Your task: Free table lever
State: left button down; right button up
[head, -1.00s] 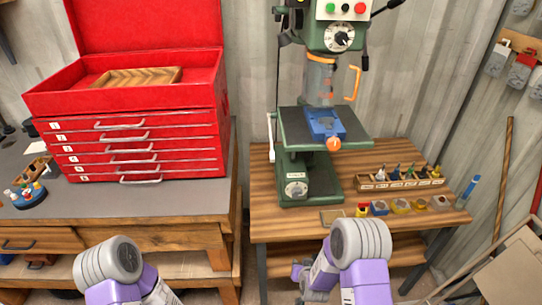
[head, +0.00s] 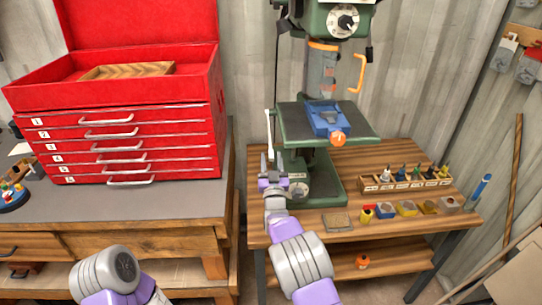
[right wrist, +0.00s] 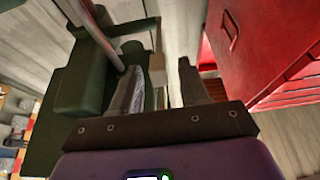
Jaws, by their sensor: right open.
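The green drill press (head: 310,182) stands on the wooden bench, and its table carries a blue vise (head: 324,118). The pale table lever (head: 268,132) stands upright at the left side of the press table. My right gripper (head: 272,163) is open at the lever's lower end, left of the press base; I cannot tell whether it touches the lever. In the right wrist view my open fingers (right wrist: 158,82) point towards the green press (right wrist: 85,85). A grey rod (right wrist: 92,32) runs down to the left finger. My left gripper is out of view.
A red tool chest (head: 120,100) stands on the left workbench. The wooden bench (head: 380,160) holds a rack of small tools (head: 405,179) and several small blocks at its front right. An orange object (head: 362,262) lies on the lower shelf. A gap separates the two benches.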

jog(key=shift+x, duration=1.15)
grip_shut()
